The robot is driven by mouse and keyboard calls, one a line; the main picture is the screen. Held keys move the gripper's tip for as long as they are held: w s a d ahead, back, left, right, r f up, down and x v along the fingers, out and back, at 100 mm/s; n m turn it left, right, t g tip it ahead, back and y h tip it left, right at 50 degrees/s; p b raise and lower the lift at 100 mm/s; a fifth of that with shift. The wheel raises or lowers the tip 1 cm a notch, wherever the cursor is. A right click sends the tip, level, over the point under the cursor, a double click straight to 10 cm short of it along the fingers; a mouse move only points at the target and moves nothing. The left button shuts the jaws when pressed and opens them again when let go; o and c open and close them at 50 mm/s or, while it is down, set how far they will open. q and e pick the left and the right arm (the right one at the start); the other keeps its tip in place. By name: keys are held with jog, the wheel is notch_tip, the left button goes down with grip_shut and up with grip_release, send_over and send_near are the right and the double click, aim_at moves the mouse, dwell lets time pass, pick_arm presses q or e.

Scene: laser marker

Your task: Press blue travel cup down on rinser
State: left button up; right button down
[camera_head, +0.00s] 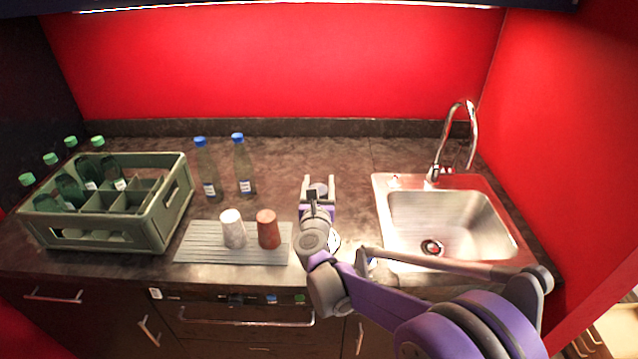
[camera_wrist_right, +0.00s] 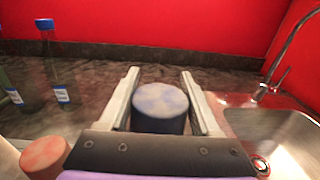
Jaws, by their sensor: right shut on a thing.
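The blue travel cup (camera_wrist_right: 160,108) is a dark blue cylinder with a pale, mottled bluish top, between the fingers of my right gripper (camera_wrist_right: 164,92) in the wrist view. In the head view my right gripper (camera_head: 318,182) is over the counter, left of the sink, and the cup (camera_head: 318,189) shows as a small bluish patch between its fingers. The gripper is shut on the cup. I cannot make out the rinser; my gripper and arm cover part of the counter there. The cup's lower end is hidden. My left gripper is not in view.
The steel sink (camera_head: 455,225) with its tall faucet (camera_head: 472,130) lies to the right. A ribbed grey mat (camera_head: 200,243) holds a white cup (camera_head: 232,229) and an orange-red cup (camera_head: 268,229). Two blue-capped bottles (camera_head: 243,168) and a green bottle crate (camera_head: 150,225) stand left.

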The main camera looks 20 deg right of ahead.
jog(key=shift+s+f, duration=0.2)
jog(key=shift+f, duration=0.4)
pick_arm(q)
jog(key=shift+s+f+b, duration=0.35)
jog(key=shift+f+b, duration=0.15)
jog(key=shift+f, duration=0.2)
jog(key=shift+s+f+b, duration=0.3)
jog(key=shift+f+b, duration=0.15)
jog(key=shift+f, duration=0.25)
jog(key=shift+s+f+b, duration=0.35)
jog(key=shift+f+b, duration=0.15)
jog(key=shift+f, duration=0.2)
pick_arm(e)
jog(key=shift+f, duration=2.8)
